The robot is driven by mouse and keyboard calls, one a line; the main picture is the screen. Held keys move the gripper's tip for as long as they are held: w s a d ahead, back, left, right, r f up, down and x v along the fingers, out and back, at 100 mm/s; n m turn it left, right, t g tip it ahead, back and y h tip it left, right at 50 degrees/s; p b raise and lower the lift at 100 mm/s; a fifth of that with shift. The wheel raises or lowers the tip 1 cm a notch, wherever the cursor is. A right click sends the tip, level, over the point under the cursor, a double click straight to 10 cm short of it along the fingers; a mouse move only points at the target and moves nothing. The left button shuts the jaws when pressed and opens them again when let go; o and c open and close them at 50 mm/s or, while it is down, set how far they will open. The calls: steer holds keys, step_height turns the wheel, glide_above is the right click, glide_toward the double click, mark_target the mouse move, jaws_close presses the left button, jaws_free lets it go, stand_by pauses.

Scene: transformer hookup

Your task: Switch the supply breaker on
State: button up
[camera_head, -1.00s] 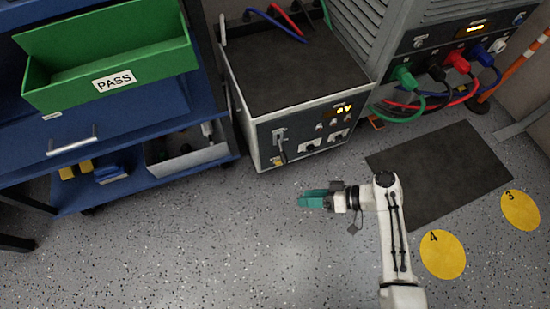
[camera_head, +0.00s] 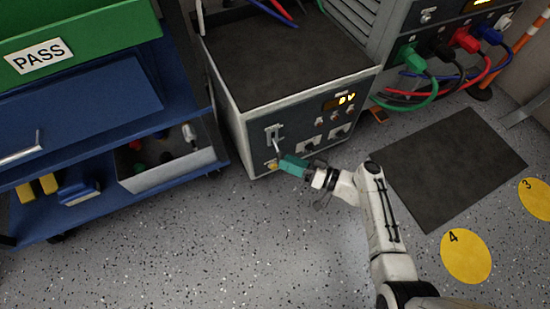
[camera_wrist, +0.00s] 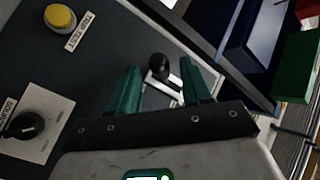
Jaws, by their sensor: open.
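The supply unit (camera_head: 300,95) is a light box with a dark front panel and a lit display (camera_head: 346,99) that appears to read 0 V. The breaker lever (camera_head: 276,143) is at the panel's left side. In the wrist view its black knob (camera_wrist: 160,67) shows between my gripper's two teal fingertips (camera_wrist: 160,72), with space on both sides. My gripper (camera_head: 284,163) is open close in front of the panel's lower left. I cannot tell how far the fingers reach past the knob. The lever's lower end is partly hidden in the head view.
A yellow TRIP TEST button (camera_wrist: 60,18) and a black SOURCE knob (camera_wrist: 24,125) are on the same panel. A blue cart (camera_head: 100,110) with a green PASS tray (camera_head: 85,50) stands left. The floor in front is clear, with a dark mat (camera_head: 450,165) at right.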

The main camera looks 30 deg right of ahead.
mark_target(278, 152)
steer(key=shift+b+x, duration=0.5)
steer(key=shift+x, duration=2.05)
steer(key=shift+c, duration=0.4)
jaws_close()
